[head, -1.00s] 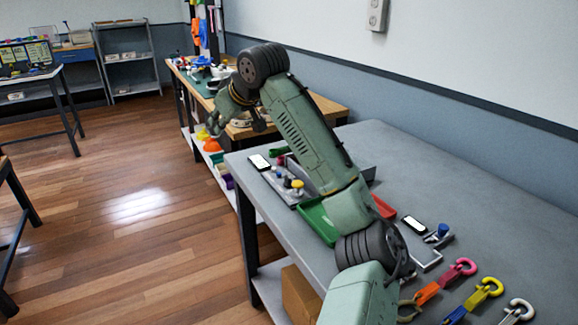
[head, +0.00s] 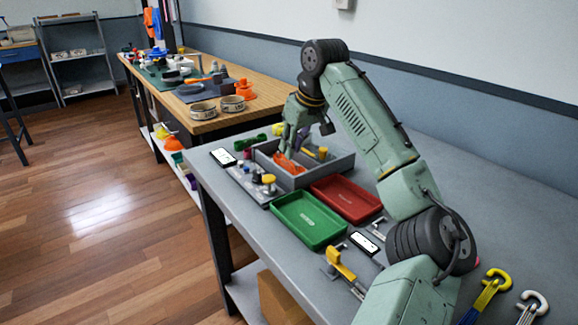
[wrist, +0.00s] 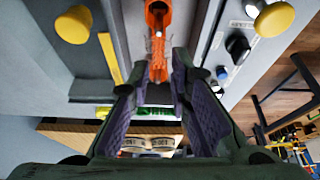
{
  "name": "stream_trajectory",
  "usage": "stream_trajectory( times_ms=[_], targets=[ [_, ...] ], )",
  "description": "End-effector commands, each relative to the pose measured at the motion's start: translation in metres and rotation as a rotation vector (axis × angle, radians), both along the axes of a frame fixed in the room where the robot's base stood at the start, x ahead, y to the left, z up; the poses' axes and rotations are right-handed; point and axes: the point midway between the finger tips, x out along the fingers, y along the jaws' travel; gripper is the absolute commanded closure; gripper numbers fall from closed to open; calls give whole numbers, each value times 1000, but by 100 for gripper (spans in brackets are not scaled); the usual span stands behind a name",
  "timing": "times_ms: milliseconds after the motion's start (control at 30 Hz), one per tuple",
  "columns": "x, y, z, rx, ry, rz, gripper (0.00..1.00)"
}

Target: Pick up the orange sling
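The orange sling (head: 287,164) lies in a grey open bin (head: 331,172) in the head view, partly hidden by my gripper (head: 290,147). In the wrist view the orange sling (wrist: 157,28) runs from the top edge down toward the gap between my fingers. My gripper (wrist: 153,80) is open, with its two purple-padded fingers apart. The near end of the sling shows between the fingertips. I cannot tell whether either finger touches it.
A green tray (head: 309,219) and a red tray (head: 346,198) stand beside the bin. A panel with yellow knobs (head: 268,180) is at its left. A phone (head: 365,242), a yellow tool (head: 341,264) and a yellow hook strap (head: 491,290) lie nearer. A wooden bench (head: 205,121) stands behind.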

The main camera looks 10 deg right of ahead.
Motion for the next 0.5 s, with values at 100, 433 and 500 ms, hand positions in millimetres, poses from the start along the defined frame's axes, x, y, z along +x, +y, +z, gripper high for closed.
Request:
stream_trajectory(
  times_ms=[100,433,500],
  targets=[
    [2,-1,-13,0,3,-2,82],
    [12,4,-49,0,0,-1,82],
    [13,4,-49,1,-1,-1,82]
  ],
)
